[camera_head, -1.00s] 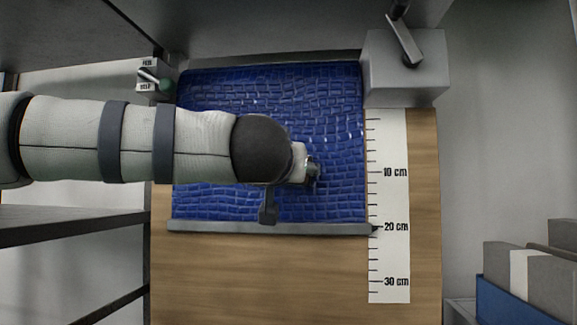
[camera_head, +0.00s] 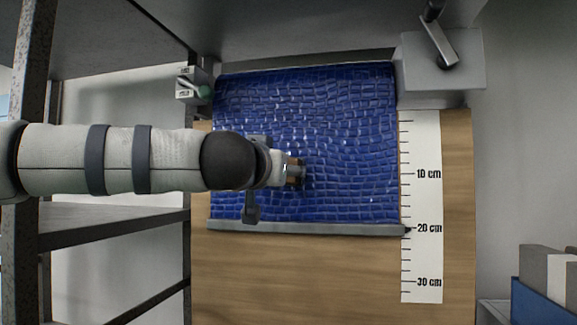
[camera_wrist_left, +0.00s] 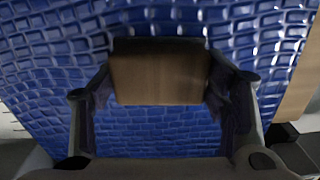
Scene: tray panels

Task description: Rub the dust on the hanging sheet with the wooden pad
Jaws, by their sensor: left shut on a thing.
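The hanging sheet (camera_head: 345,130) is blue with a brick-like raised pattern, and a grey bar (camera_head: 310,229) runs along its lower edge. My left gripper (camera_head: 290,171) is in front of the middle of the sheet. It is shut on the wooden pad (camera_wrist_left: 158,78), a brown block between the two fingers in the left wrist view. A small part of the pad also shows at the fingertips in the head view. I cannot tell whether the pad touches the sheet. No dust can be made out clearly. My right gripper is not in view.
A white ruler strip (camera_head: 421,260) stands right of the sheet on a wooden board (camera_head: 300,275). A grey box with a lever (camera_head: 443,70) is at upper right, a small switch box (camera_head: 188,88) at upper left. Grey shelving (camera_head: 110,235) stands at left.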

